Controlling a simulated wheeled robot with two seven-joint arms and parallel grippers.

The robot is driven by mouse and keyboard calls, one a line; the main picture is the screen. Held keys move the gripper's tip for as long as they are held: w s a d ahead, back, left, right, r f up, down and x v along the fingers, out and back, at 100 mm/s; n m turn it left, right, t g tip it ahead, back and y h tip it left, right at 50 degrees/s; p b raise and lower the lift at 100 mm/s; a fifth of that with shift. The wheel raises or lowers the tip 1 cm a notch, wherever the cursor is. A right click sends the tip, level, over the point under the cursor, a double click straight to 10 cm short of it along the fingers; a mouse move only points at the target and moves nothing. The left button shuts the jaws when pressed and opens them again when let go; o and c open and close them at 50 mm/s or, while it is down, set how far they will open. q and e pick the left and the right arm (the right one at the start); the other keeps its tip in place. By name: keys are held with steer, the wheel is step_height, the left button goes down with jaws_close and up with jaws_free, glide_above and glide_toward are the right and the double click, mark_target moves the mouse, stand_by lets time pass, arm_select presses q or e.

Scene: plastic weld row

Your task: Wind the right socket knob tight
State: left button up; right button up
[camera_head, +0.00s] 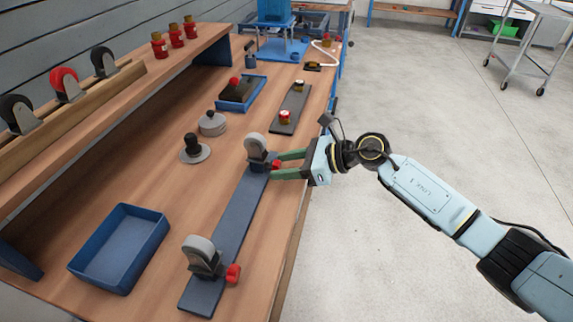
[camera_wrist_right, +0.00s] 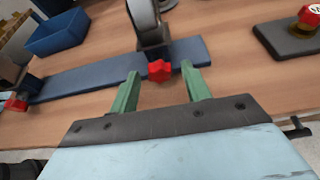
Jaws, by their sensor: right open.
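The right socket knob (camera_head: 274,164) is a small red lobed knob at the upper right end of a long dark blue board (camera_head: 236,222). A grey caster wheel (camera_head: 256,147) in a dark socket stands beside it. My right gripper (camera_head: 277,166) is open, its green fingers reaching in from the right with their tips on either side of the knob. The wrist view shows the knob (camera_wrist_right: 160,71) centred between the fingertips; I cannot tell whether they touch it. A second red knob (camera_head: 233,273) and grey caster (camera_head: 201,255) are at the board's near end. My left gripper is out of view.
An empty blue tray (camera_head: 120,248) lies left of the board. A black-knobbed disc (camera_head: 195,150) and a stack of grey discs (camera_head: 212,123) stand beyond it. A dark plate with a red-capped part (camera_head: 285,117) is further back.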

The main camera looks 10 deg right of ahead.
steer(key=c, duration=1)
steer(key=shift+w+m+g+y, duration=0.1)
steer(key=shift+m+g+y, duration=0.25)
steer(key=shift+m, duration=0.35)
steer(key=shift+m+g, duration=0.35)
steer(key=shift+m, duration=0.05)
steer(key=shift+w+f+m+g+y+b, duration=0.1)
steer(key=shift+m+g+y+b, duration=0.2)
steer(key=shift+m, duration=0.2)
steer(key=shift+m+g, duration=0.3)
steer(key=shift+m, duration=0.2)
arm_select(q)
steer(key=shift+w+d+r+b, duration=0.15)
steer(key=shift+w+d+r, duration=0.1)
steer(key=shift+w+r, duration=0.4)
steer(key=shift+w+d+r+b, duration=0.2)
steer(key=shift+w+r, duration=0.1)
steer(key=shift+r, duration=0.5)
arm_select(e)
steer(key=shift+d+m+y, duration=0.1)
steer(key=shift+m+y, duration=0.15)
steer(key=shift+m, duration=0.05)
